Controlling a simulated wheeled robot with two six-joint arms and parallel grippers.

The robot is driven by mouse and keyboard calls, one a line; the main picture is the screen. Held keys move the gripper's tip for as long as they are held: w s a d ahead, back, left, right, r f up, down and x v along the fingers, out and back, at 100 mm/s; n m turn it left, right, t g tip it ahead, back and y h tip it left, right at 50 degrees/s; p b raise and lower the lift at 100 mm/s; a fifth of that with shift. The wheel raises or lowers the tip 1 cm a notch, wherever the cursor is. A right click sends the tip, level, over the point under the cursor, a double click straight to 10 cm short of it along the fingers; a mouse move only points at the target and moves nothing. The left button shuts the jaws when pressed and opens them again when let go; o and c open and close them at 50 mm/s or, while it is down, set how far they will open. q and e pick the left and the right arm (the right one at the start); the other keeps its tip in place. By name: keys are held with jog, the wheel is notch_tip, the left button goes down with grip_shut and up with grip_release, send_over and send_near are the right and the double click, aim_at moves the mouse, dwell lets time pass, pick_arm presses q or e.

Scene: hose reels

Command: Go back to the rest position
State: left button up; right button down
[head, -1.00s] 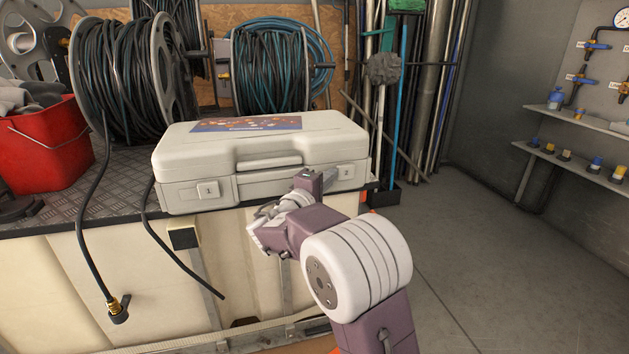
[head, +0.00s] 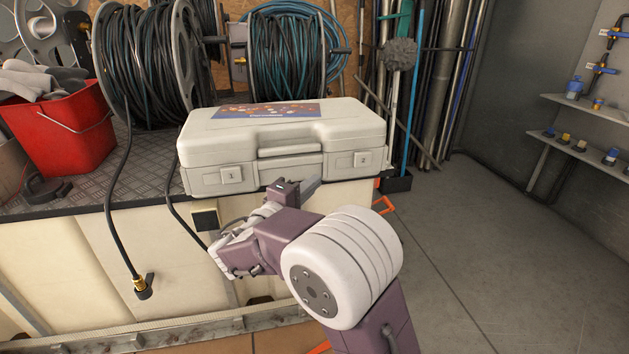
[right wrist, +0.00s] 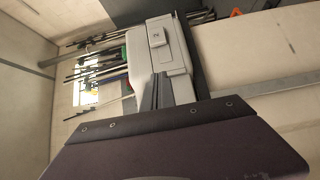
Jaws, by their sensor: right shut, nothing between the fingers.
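My right arm reaches in from the bottom right in the head view. Its right gripper (head: 309,187) is in front of the grey case (head: 250,145), just below its front side near the latch marked 2. The fingers are together with nothing between them. In the right wrist view the shut fingers (right wrist: 157,92) point toward the same case (right wrist: 172,60), which appears turned on its side. I cannot tell the exact gap between fingers and case. My left gripper is in neither view.
The case lies on a dark tread-plate top (head: 85,195) above a cream tank (head: 60,250). Hose reels (head: 155,65) (head: 293,55) stand behind it. A red bucket (head: 70,140) is at left. A loose hose end (head: 141,288) hangs in front. The floor (head: 500,240) at right is clear.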

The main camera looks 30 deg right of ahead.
jog(key=s+d+r+m+g+p, duration=0.1)
jog(key=s+d+m+g+p, duration=0.3)
jog(key=d, duration=0.3)
jog(key=s+d+f+g+y, duration=0.2)
jog(key=s+f+g+y, duration=0.25)
jog(key=s+f, duration=0.6)
jog(key=s+a+f+m+g+y+p, duration=0.1)
jog(key=s+a+f+m+g+y, duration=0.1)
jog(key=s+a+f+y, duration=0.45)
jog(key=s+a+f+m+y, duration=0.1)
jog(key=a+f+y, duration=0.15)
jog(key=a, duration=0.25)
jog(key=s+a+f+y, duration=0.1)
jog(key=a+f, duration=0.3)
jog(key=a, duration=0.2)
notch_tip(320, 180, up, 38)
jog(key=w+t+p, duration=0.2)
jog(key=p, duration=3.6)
jog(key=shift+a+y, duration=0.45)
